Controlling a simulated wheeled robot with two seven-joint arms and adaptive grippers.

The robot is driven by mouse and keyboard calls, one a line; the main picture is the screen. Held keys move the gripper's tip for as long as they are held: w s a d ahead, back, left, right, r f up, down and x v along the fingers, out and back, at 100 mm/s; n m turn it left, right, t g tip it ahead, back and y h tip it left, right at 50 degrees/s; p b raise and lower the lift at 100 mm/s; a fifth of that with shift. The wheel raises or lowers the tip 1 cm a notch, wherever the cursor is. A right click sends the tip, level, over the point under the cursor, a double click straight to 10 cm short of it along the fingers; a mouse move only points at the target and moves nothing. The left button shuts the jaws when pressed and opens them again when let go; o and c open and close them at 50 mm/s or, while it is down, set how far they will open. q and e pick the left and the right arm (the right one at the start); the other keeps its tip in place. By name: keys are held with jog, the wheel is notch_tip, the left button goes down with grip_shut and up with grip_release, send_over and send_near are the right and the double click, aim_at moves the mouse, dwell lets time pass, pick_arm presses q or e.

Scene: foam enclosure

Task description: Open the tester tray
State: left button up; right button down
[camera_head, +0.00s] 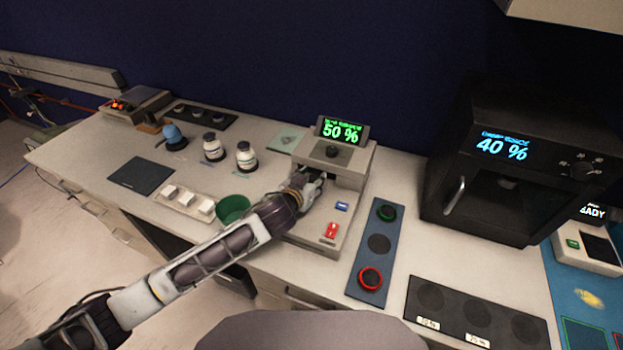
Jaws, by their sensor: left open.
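The tester (358,167) is a beige machine near the middle of the bench, with a green display (342,131) reading 50 %. Its low front base carries a blue button (342,206) and a red switch (331,231). My left gripper (314,184) reaches in from the lower left and is at the tester's front, under its upper part. The fingers are small and partly hidden by my wrist, and I cannot tell whether they touch the tester. The tray cannot be made out behind my gripper. My right gripper is not in view.
A green cup (233,208), a rack with white blocks (187,202) and two white jars (246,156) stand left of the tester. A blue panel with round pads (377,268) lies to its right. A black oven (508,165) stands further right.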

pick_arm(q)
jog(key=shift+c, duration=0.4)
grip_shut()
